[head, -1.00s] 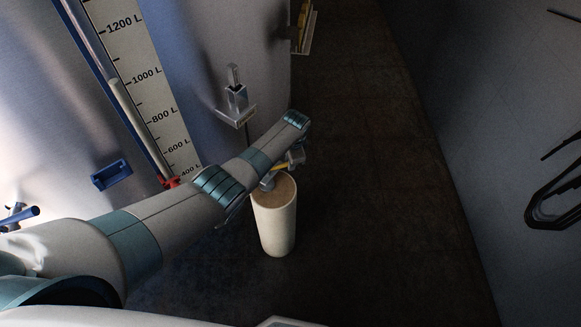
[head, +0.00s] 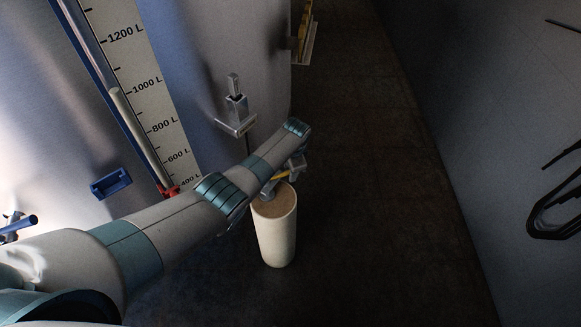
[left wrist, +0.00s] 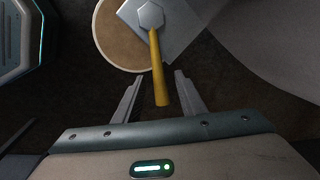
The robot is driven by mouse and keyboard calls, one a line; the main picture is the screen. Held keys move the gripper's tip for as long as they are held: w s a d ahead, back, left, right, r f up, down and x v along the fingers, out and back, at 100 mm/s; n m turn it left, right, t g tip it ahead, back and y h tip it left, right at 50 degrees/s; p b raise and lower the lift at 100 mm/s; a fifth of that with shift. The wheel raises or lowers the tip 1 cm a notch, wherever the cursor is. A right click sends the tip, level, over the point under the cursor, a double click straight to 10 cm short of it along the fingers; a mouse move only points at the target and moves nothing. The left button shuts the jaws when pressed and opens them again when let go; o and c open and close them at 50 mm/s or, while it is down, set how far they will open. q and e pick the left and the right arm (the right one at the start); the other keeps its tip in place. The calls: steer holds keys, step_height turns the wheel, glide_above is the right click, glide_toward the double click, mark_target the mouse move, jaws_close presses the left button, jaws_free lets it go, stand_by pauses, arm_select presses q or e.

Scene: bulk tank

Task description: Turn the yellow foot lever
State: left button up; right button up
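The yellow foot lever (left wrist: 157,72) sticks out from a grey hexagonal nut in the left wrist view, above a round cream post with a tan top. In the head view a bit of the yellow lever (head: 281,174) shows beneath my left arm, over the post. My left gripper (left wrist: 155,82) is open, with one finger on each side of the lever's free end and a visible gap to both. In the head view the left gripper (head: 297,165) is partly hidden by my wrist. My right gripper is not in view.
The cream post (head: 276,235) stands on the dark floor. The big tank wall (head: 200,60) with a litre scale (head: 150,90) and a small metal bracket (head: 236,118) is close on the left. Free floor lies to the right, up to a grey wall (head: 500,100) with black hanging cable.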

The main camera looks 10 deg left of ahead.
arm_select(q)
steer(key=shift+r, duration=0.2)
steer(key=shift+s+d+r, duration=0.1)
steer(key=shift+r, duration=0.45)
step_height(320, 180, up, 16)
steer(key=s+d, duration=0.1)
steer(key=s, duration=0.1)
steer(key=shift+s+d+f, duration=0.2)
steer(key=shift+s+d, duration=0.05)
steer(key=shift+s, duration=0.1)
